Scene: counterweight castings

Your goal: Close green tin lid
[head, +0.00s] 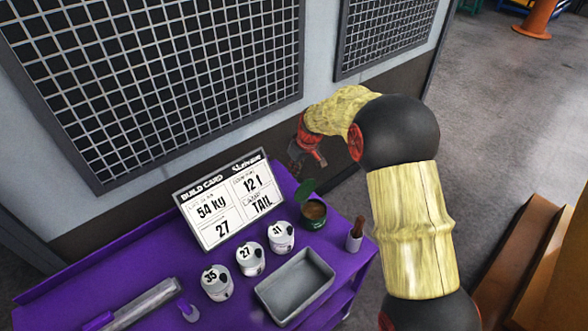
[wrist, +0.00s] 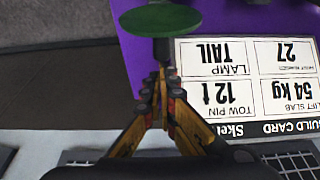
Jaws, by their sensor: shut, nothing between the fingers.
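The green tin (head: 313,222) stands at the back right of the purple table, with brown contents showing in its open top. Its green lid (head: 306,188) stands up, tilted, at the tin's back edge. In the wrist view the lid (wrist: 160,19) is a green disc at the top, and it hides the tin there. My gripper (head: 296,172) is behind and above the lid in the head view. In the wrist view its fingertips (wrist: 160,78) are together and empty, just below the disc. I cannot tell whether they touch the lid.
A build card (head: 222,199) stands left of the tin. White numbered canisters (head: 249,259), a grey tray (head: 295,287) and a small cup with a brown handle (head: 355,236) stand nearby. A grey bar (head: 146,304) lies at the front left of the purple table (head: 345,262). A grilled wall rises behind.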

